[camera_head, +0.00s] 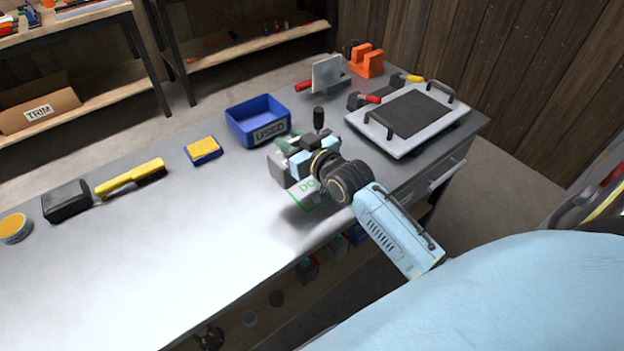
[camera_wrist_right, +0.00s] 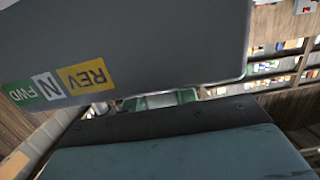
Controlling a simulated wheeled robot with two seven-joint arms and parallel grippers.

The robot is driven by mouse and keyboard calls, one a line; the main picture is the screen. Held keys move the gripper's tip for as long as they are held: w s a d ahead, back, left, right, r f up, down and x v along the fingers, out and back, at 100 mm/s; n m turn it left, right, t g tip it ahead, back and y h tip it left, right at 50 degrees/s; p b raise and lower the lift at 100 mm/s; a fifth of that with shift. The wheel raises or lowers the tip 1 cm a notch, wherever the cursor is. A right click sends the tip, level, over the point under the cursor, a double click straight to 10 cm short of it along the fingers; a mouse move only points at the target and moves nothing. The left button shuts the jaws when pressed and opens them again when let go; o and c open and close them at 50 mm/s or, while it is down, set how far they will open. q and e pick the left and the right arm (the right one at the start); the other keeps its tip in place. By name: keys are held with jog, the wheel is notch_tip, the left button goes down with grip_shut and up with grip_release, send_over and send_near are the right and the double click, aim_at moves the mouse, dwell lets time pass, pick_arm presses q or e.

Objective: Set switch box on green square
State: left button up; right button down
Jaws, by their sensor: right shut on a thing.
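The switch box (camera_head: 281,162) is grey, with a black-knobbed lever (camera_head: 318,118) rising by it. My right gripper (camera_head: 293,150) is shut on it near the middle of the bench. In the right wrist view the switch box (camera_wrist_right: 150,40) fills the upper left, with its FWD, N and REV labels facing the camera. The green square (camera_head: 308,190) is a white patch with green edging and lettering, just below and right of the box in the head view. My gripper and wrist partly cover it. I cannot tell whether the box touches the bench. My left gripper is out of view.
A blue USED bin (camera_head: 257,120) stands behind the box. A pale panel with a dark pad (camera_head: 410,112) lies at the right, near clamps and an orange block (camera_head: 367,60). A yellow brush (camera_head: 130,178) lies left. The bench's left front is clear.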

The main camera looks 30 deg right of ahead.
jog(key=w+d, duration=0.2)
jog(key=d, duration=0.1)
jog(key=shift+d+f, duration=0.1)
jog(key=shift+d, duration=0.2)
jog(key=f+b, duration=0.1)
jog(key=f, duration=0.5)
jog(key=f+b, duration=0.1)
jog(key=f, duration=0.3)
jog(key=shift+w+d+b, duration=0.15)
jog(key=shift+d+b, duration=0.1)
jog(key=shift+b, duration=0.1)
jog(key=shift+r, duration=0.1)
jog(key=c, duration=1.1)
grip_release()
jog(key=shift+f, duration=0.2)
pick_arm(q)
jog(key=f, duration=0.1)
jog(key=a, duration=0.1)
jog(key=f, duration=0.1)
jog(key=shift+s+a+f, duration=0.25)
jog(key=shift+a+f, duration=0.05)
